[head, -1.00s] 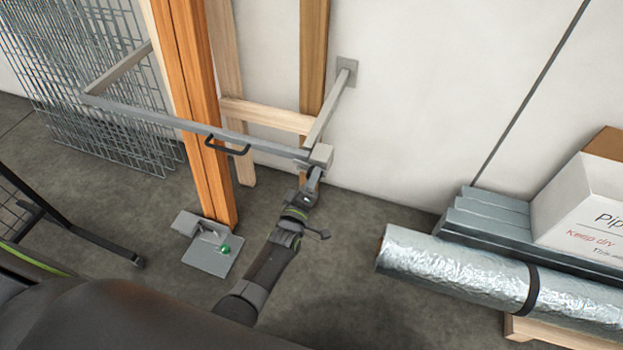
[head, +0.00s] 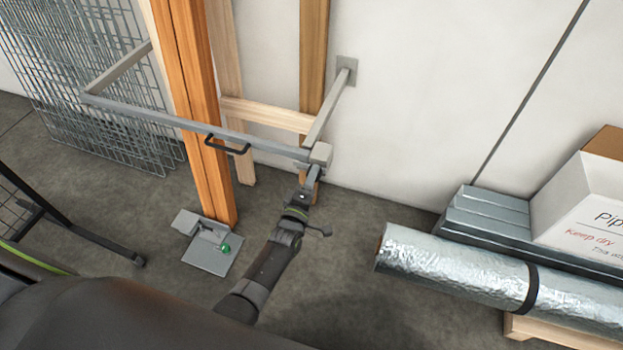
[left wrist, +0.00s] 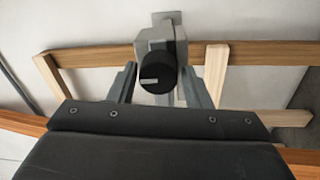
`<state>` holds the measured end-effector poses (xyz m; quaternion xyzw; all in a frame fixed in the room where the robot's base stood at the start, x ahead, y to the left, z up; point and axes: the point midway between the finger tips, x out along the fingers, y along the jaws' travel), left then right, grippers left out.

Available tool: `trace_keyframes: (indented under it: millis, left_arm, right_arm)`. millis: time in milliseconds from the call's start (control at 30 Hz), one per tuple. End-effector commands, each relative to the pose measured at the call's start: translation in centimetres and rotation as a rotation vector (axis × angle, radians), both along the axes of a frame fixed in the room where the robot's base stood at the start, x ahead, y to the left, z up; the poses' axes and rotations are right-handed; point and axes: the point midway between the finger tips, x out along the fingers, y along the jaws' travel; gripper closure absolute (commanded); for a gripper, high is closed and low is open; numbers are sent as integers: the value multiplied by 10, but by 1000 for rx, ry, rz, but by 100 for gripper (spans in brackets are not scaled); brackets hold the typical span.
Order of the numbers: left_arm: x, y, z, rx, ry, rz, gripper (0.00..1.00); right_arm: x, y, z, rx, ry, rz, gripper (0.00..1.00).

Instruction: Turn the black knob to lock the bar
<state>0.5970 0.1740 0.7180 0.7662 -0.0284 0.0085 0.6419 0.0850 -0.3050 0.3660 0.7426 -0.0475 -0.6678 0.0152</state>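The black knob (left wrist: 157,79) faces the left wrist camera on the front of a grey latch block (left wrist: 155,38). Its white mark lies about level, on the knob's left half. My left gripper (left wrist: 158,88) is open, with one finger on each side of the knob and gaps visible. In the head view my left gripper (head: 313,178) is just below the latch block at the bar's right end, and the knob is hidden there. The grey bar (head: 180,122) with its black handle (head: 228,147) runs across in front of the orange column. My right gripper is not in view.
The orange column (head: 197,100) stands on a grey floor plate with a green button (head: 225,248). Wire mesh panels (head: 75,80) lean at the left. A foil-wrapped roll (head: 460,270) and a white box (head: 590,200) lie at the right.

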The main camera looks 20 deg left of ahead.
Motion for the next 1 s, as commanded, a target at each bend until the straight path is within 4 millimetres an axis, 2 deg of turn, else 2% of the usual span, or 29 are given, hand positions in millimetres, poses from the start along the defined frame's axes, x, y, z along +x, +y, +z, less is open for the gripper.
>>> trace_keyframes:
  millis: [33, 100, 367, 533, 667, 1000]
  left_arm:
    - [0, 0, 0, 1, 0, 0, 49]
    - [0, 0, 0, 2, 0, 0, 41]
    - [0, 0, 0, 4, -1, 0, 41]
    - [-11, 0, 0, 4, 1, 0, 41]
    - [-32, 1, -1, 3, 2, 1, 41]
    - [-105, 3, -5, 3, 4, 2, 41]
  right_arm:
    - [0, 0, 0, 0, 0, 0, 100]
    - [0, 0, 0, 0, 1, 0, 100]
    - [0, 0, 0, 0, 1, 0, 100]
    - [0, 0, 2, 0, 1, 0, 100]
    - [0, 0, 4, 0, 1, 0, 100]
    - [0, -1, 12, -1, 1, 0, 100]
